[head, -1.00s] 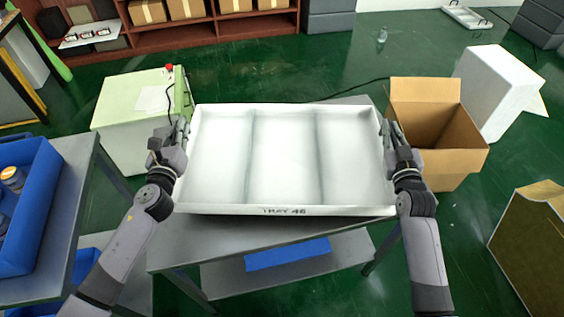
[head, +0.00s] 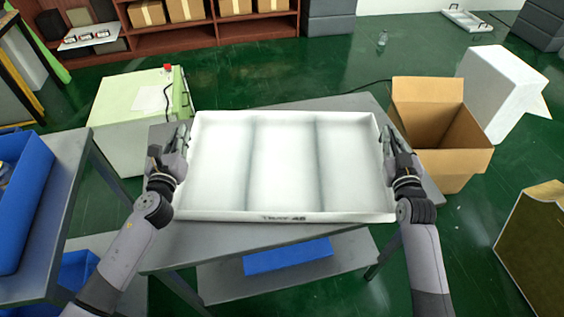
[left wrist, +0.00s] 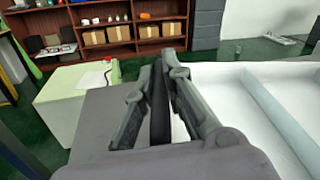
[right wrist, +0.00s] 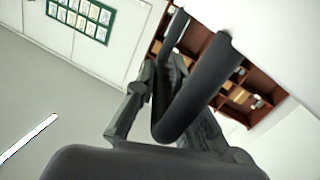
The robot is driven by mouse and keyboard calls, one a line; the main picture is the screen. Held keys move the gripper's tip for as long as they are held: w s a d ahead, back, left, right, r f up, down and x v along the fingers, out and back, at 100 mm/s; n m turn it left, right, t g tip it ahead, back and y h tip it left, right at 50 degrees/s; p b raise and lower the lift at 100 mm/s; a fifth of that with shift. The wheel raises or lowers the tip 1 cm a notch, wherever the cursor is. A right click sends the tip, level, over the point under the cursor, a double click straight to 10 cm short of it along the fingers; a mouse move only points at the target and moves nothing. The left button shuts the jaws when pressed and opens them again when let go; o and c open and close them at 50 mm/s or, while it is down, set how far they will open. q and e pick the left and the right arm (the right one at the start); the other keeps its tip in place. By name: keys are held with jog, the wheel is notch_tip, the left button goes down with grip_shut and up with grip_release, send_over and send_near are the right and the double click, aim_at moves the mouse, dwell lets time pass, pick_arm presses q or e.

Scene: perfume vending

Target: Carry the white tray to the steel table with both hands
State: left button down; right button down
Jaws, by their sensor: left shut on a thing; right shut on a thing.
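The white tray (head: 285,165) is empty, has two dividers and a label on its near wall, and lies level over the steel table (head: 215,242). I cannot tell whether its underside touches the tabletop. My left gripper (head: 181,138) is at the tray's left side, shut on a dark handle there; its fingers also show in the left wrist view (left wrist: 165,75). My right gripper (head: 390,140) is at the right side, shut on the tray's other black handle (right wrist: 190,100), seen in the right wrist view. The tray hides the middle of the tabletop.
A green-topped cabinet (head: 125,97) stands behind left. An open cardboard box (head: 440,135) and a white block (head: 505,85) stand right. A left table holds a blue bin (head: 30,200). A blue item (head: 288,256) lies on the steel table's lower shelf.

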pick_arm(q)
jog(key=c, duration=1.7)
grip_release()
jog(key=shift+d, duration=0.3)
pick_arm(e)
jog(key=c, duration=1.7)
grip_release()
jog(key=shift+a, duration=0.25)
pick_arm(q)
jog(key=shift+r, duration=0.1)
jog(key=shift+a, duration=0.15)
pick_arm(e)
jog(key=shift+d, duration=0.15)
pick_arm(q)
jog(key=shift+s, duration=0.1)
jog(key=shift+s, duration=0.3)
pick_arm(e)
jog(key=shift+s+d, duration=0.1)
jog(key=shift+s, duration=0.05)
jog(key=s, duration=1.2)
pick_arm(q)
jog(key=s, duration=1.1)
jog(key=shift+s, duration=0.15)
pick_arm(e)
jog(key=shift+w, duration=0.1)
